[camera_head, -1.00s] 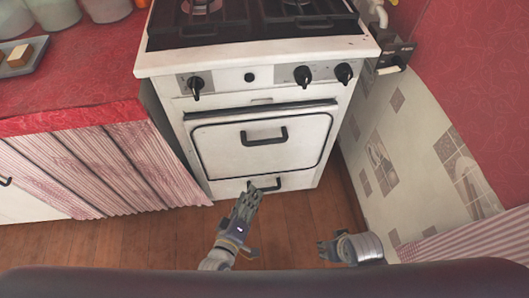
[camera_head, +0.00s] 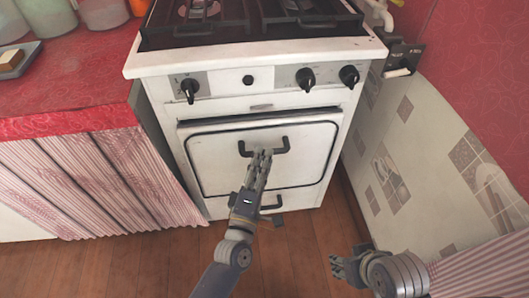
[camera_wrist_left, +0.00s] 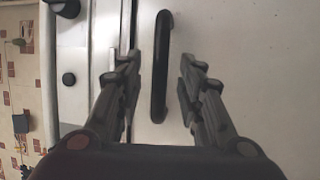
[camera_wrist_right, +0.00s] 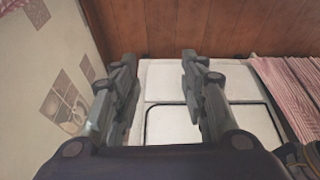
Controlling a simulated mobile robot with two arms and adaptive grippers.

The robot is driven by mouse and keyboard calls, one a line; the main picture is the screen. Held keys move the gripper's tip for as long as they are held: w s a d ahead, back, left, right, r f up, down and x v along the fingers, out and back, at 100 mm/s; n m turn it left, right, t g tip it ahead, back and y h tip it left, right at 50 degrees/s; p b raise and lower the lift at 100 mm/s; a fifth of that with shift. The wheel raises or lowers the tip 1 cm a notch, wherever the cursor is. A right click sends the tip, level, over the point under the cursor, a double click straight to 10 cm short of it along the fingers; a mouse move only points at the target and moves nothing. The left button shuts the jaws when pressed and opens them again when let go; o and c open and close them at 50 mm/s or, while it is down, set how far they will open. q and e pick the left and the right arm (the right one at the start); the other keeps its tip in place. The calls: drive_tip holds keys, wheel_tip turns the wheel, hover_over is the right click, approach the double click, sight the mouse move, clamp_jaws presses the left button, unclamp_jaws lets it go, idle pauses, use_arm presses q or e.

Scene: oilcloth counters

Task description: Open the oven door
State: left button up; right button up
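The white oven (camera_head: 205,170) stands ahead of me with its door shut. The door has a black outlined panel and a black bar handle (camera_head: 282,146) near its upper middle. My left gripper (camera_head: 261,155) is in front of the door at the handle. In the left wrist view the handle (camera_wrist_left: 160,70) runs between the spread fingers (camera_wrist_left: 158,75), with gaps on both sides. My right gripper (camera_head: 340,264) is low at the right, away from the oven, and empty. In the right wrist view its fingers (camera_wrist_right: 158,65) are apart.
Black knobs (camera_head: 306,78) line the front above. A counter with a striped curtain (camera_head: 110,180) stands at the left; a tiled wall (camera_head: 420,170) is close at the right. Wooden floor (camera_head: 290,255) is clear in front.

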use_arm(q)
drive_tip(key=shift+x, duration=1.6)
use_arm(e)
drive_tip(key=shift+w+a+r+t, duration=0.2)
drive_tip(key=shift+w+t, duration=0.1)
drive_tip(key=shift+w, duration=0.3)
drive_tip(key=shift+w+a+r+t, duration=0.15)
drive_tip(key=shift+w+t, duration=0.15)
drive_tip(key=shift+w, duration=0.3)
use_arm(q)
drive_tip(key=shift+c, duration=0.4)
use_arm(e)
drive_tip(key=shift+f, duration=0.1)
use_arm(q)
clamp_jaws()
drive_tip(key=shift+f, duration=0.1)
use_arm(e)
drive_tip(key=shift+w, duration=0.1)
